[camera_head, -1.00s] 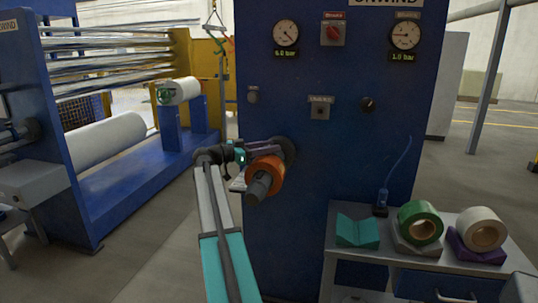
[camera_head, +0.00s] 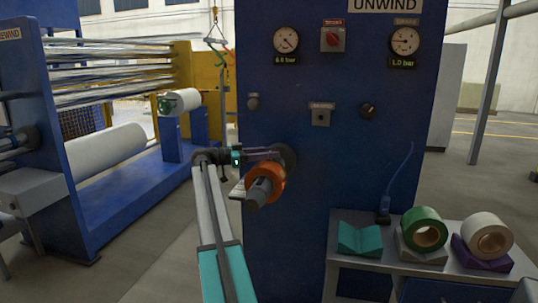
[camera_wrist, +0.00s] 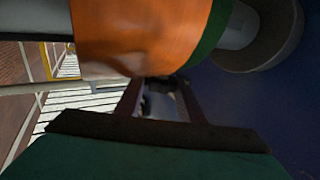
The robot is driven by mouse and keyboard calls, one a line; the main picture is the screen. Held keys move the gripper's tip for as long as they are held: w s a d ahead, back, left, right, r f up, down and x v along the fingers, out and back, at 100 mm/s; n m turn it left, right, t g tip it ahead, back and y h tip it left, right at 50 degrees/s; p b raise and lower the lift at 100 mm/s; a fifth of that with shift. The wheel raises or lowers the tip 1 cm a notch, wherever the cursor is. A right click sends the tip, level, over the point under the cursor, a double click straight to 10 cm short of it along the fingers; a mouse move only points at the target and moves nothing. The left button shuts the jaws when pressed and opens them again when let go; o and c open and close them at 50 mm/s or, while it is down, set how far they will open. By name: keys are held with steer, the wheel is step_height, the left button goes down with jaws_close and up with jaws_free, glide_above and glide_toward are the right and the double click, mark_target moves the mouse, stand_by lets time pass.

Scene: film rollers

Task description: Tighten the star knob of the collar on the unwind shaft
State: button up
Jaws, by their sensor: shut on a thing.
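The unwind shaft (camera_head: 258,193) sticks out from the front of the blue unwind cabinet. An orange ring-shaped piece (camera_head: 270,180) sits around it, and fills the top of the wrist view (camera_wrist: 140,35) with a dark green edge on its right. My gripper (camera_head: 278,154) reaches in from the left, at the upper side of the orange piece. In the wrist view my jaws (camera_wrist: 163,88) close on a small dark part, seemingly the star knob (camera_wrist: 165,81), right beside the orange surface. The knob's shape and most of the collar are hidden.
The blue cabinet (camera_head: 330,210) stands right behind the shaft. At right, a bench (camera_head: 350,226) carries a teal block (camera_head: 360,239), a green roll (camera_head: 424,229) and a white roll (camera_head: 487,235). Rewind rollers (camera_head: 100,150) stand at left. The floor between is clear.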

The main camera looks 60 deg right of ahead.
steer(key=o, duration=1)
steer(key=shift+o, duration=0.2)
steer(key=shift+w+a, duration=0.1)
steer(key=shift+w, duration=0.05)
steer(key=b+v, duration=0.1)
steer(key=v, duration=1.2)
steer(key=shift+w+a, duration=0.2)
steer(key=shift+a, duration=0.1)
steer(key=shift+r, duration=0.1)
